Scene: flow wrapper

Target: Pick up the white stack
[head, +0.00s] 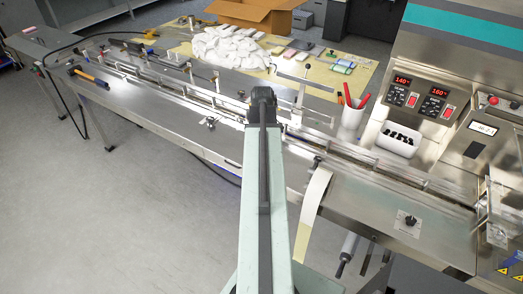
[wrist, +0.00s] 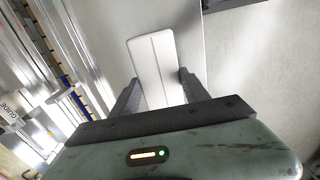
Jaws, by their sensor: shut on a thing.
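The white stack (wrist: 156,62) is a long, flat white piece with a lengthwise seam in the wrist view. My gripper (wrist: 158,92) has one dark finger on each side of it and is shut on it. The lower end of the stack lies between the fingers and its far end extends beyond them. Whether the stack touches a surface beneath cannot be told. In the head view my arm reaches forward to the machine's long infeed, and hides the gripper and the held stack.
The steel infeed conveyor (head: 205,97) runs across the head view. A large white pile (head: 228,47) lies on the yellow-topped table behind it. A white cup (head: 351,120) with red pens stands right of my arm, near the control panel (head: 425,95). Open floor (head: 110,210) is at left.

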